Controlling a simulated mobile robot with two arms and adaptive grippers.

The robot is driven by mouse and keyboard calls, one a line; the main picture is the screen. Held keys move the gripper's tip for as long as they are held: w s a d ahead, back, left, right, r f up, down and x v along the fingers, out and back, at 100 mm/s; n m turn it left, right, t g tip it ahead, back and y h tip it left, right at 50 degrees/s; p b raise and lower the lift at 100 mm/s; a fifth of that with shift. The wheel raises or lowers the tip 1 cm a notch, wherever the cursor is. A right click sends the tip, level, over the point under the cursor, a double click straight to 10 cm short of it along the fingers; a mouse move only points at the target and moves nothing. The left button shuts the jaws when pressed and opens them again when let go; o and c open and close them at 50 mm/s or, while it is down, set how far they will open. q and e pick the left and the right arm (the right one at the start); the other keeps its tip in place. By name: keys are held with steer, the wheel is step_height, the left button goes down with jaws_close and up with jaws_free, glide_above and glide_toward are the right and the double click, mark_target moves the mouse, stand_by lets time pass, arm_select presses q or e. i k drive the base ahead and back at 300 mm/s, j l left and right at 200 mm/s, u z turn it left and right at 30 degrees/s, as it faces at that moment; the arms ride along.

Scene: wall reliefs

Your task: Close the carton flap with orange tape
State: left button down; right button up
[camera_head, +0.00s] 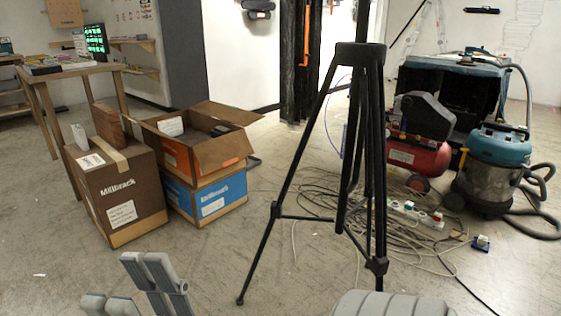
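An open brown carton (208,155) sits on top of a blue carton (206,197) at the left of the head view. Its flaps stand open, and the back flap (228,112) leans outward. Orange patches show on its front left and front right sides; I cannot tell which one is the tape. Something dark lies inside, partly hidden.
A taped brown Millbrack carton (118,200) stands left of the open one, with small upright pieces on top. A black tripod (360,150) stands right of centre. Cables (330,215), a red compressor (418,150) and a vacuum cleaner (490,170) fill the right. Floor before the cartons is clear.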

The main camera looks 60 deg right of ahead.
mark_target(213, 154)
steer(key=i+z, duration=0.45)
steer(key=i, duration=0.3)
steer(key=i+j+z, duration=0.2)
steer(key=i+z, duration=0.25)
steer(key=i, duration=0.35)
steer(key=i+z, duration=0.2)
steer(key=z, duration=0.3)
steer(key=i+z, duration=0.2)
steer(key=z, duration=0.25)
steer(key=i+j+z, duration=0.1)
steer(key=z, duration=0.4)
steer(key=i+j+z, duration=0.25)
steer(key=z, duration=0.25)
steer(key=i+j+z, duration=0.15)
steer(key=z, duration=0.25)
steer(key=i+j+z, duration=0.35)
steer(key=k+l, duration=0.05)
steer(key=l, duration=0.05)
